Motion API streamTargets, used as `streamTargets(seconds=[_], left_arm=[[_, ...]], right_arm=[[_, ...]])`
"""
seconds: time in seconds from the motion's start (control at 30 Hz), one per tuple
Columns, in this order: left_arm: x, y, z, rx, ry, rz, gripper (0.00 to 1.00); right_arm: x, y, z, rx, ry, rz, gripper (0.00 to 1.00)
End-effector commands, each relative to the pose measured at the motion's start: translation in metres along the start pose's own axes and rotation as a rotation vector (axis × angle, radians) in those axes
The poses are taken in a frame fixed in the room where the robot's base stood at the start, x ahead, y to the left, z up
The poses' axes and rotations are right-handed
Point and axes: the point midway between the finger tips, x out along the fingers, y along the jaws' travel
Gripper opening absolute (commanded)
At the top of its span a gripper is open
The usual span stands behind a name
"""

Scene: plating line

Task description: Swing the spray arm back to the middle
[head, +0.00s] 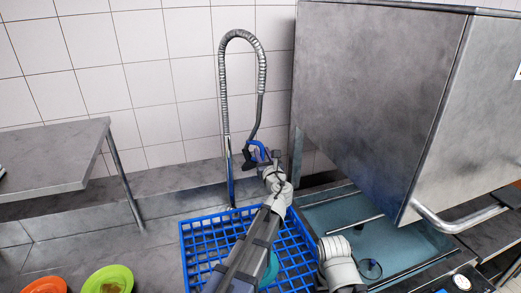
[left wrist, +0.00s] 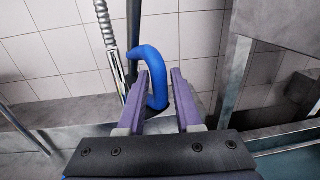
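The spray arm (head: 262,75) is a ribbed metal hose on an upright pipe. It arches over and hangs down to a dark spray head with a blue handle loop (head: 258,149) beside the pipe. The blue loop also shows in the left wrist view (left wrist: 150,62). My left gripper (head: 268,157) is at the spray head, its purple fingers (left wrist: 162,85) on either side of the blue loop. A narrow gap seems to show beside the loop, so the fingers look open around it. My right gripper is not in view; part of that arm shows at the lower right.
A blue rack (head: 195,248) stands below my left arm, with a teal item (head: 271,268) inside. A large steel hood (head: 375,85) fills the right, above a sink (head: 392,240). A steel shelf (head: 55,158) is at left. Orange (head: 43,285) and green (head: 108,279) dishes lie lower left.

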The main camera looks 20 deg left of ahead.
Motion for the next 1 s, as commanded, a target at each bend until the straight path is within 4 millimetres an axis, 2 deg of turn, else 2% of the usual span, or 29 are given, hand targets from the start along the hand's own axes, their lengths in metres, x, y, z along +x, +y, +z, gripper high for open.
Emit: streamTargets(seconds=[0.03, 0.2, 0.47, 0.8, 1.0], left_arm=[[0.012, -0.001, 0.0, 0.0, 0.0, 0.002, 0.34], [0.03, -0.001, 0.0, 0.0, 0.0, 0.001, 0.34], [0.031, 0.0, 0.0, 0.0, 0.001, 0.0, 0.34], [0.031, 0.0, 0.0, 0.0, 0.001, 0.0, 0.0], [0.031, 0.0, 0.0, 0.0, 0.001, 0.0, 0.0]], right_arm=[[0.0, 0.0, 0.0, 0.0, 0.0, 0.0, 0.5], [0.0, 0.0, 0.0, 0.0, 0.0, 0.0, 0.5], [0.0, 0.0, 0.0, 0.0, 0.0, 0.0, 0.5], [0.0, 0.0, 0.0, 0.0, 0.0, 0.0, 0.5], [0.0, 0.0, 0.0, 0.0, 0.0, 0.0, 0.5]])
